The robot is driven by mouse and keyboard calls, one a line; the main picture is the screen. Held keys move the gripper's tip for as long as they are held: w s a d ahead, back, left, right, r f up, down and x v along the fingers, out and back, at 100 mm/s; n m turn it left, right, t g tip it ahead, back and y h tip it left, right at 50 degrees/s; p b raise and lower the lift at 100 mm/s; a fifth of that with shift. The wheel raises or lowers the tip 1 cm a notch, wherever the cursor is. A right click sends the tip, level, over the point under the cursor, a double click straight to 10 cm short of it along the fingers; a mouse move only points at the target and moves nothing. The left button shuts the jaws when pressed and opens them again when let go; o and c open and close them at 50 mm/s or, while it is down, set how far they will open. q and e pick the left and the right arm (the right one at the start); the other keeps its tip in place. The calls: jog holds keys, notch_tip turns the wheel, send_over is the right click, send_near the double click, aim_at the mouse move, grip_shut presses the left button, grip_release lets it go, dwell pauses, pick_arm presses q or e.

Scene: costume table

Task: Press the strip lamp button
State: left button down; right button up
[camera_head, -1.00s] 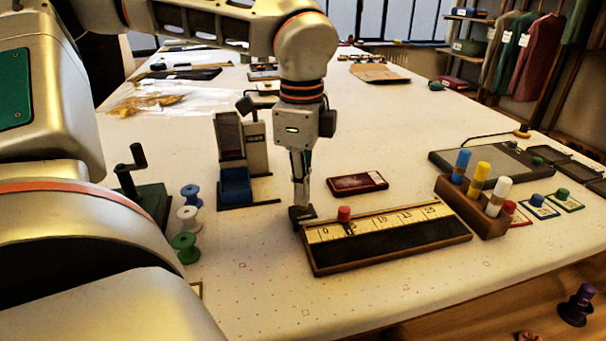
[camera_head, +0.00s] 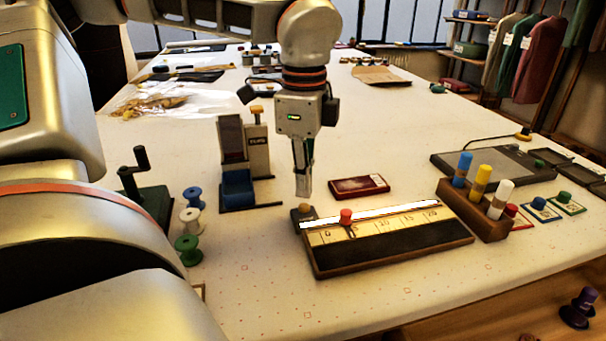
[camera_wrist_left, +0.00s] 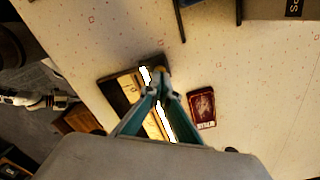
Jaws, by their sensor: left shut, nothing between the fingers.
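The strip lamp is a low wooden case (camera_head: 395,252) with a numbered scale. A bright white strip (camera_head: 375,214) glows along its back edge. Its small tan button (camera_head: 303,208) is on the dark block at the case's left end. A red knob (camera_head: 346,216) sits on the scale. My left gripper (camera_head: 303,194) points down, shut and empty, just above the button with a small gap. In the left wrist view, the teal fingers (camera_wrist_left: 163,92) come together near the button (camera_wrist_left: 162,70), and the lit strip (camera_wrist_left: 146,76) shows partly behind them. My right gripper is not in view.
A dark red card case (camera_head: 358,187) lies behind the lamp. A rack of coloured tubes (camera_head: 473,218) stands close to its right end. A blue-fronted device (camera_head: 238,188) and several spools (camera_head: 190,220) stand to the left. The table in front is clear.

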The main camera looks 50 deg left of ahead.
pick_arm(q)
jog(key=shift+r+p, duration=0.35)
jog(key=shift+r, duration=1.9)
